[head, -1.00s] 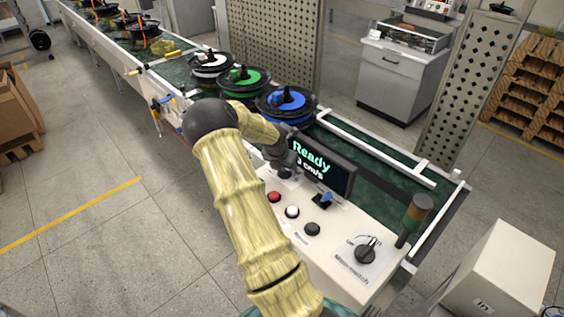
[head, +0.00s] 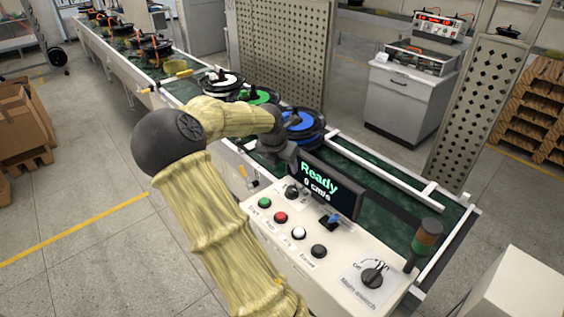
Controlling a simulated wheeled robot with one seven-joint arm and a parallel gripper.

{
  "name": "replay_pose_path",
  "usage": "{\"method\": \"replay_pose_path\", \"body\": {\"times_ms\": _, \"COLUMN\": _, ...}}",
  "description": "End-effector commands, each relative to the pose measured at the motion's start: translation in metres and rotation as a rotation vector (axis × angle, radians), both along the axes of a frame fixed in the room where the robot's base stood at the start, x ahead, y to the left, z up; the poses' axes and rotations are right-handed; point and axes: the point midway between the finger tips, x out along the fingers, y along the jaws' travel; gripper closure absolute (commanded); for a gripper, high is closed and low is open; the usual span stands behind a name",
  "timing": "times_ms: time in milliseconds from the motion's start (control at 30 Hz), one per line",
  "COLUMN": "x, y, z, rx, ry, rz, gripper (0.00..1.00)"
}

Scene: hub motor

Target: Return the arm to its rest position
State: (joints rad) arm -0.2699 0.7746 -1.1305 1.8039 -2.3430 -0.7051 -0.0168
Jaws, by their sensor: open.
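My arm, in a yellowish cover, rises from the bottom of the head view to a dark elbow at left. From there the forearm reaches right to the dark wrist. My gripper (head: 290,158) is small and dark, just left of the display (head: 328,184), above the back of the control panel (head: 268,222). It appears empty; its fingertips are hard to make out. The display reads "Ready" and "0 cm/s". Green (head: 265,202), red (head: 281,217), white (head: 299,233) and black (head: 319,251) buttons show on the panel, clear of the gripper.
Wheel hubs with white (head: 222,80), green (head: 258,96) and blue (head: 300,121) tops stand on the conveyor (head: 370,206) behind the wrist. A signal lamp (head: 427,236) and main switch (head: 373,277) are at the panel's right. Floor at left is open; cardboard boxes (head: 22,130) stand beyond.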

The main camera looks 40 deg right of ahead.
Motion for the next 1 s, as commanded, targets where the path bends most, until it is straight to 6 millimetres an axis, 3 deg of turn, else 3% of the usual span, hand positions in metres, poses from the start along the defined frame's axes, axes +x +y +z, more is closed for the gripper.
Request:
{"method": "replay_pose_path", "body": {"times_ms": 700, "x": 0.0, "y": 0.003, "z": 0.006, "rx": 0.006, "ry": -0.011, "rz": -0.006, "gripper": 0.43}}
{"method": "replay_pose_path", "body": {"times_ms": 867, "x": 0.01, "y": 0.016, "z": 0.0, "rx": 0.068, "ry": -0.123, "rz": -0.058, "gripper": 0.43}}
{"method": "replay_pose_path", "body": {"times_ms": 1000, "x": 0.026, "y": 0.037, "z": -0.003, "rx": 0.171, "ry": -0.308, "rz": -0.176, "gripper": 0.43}}
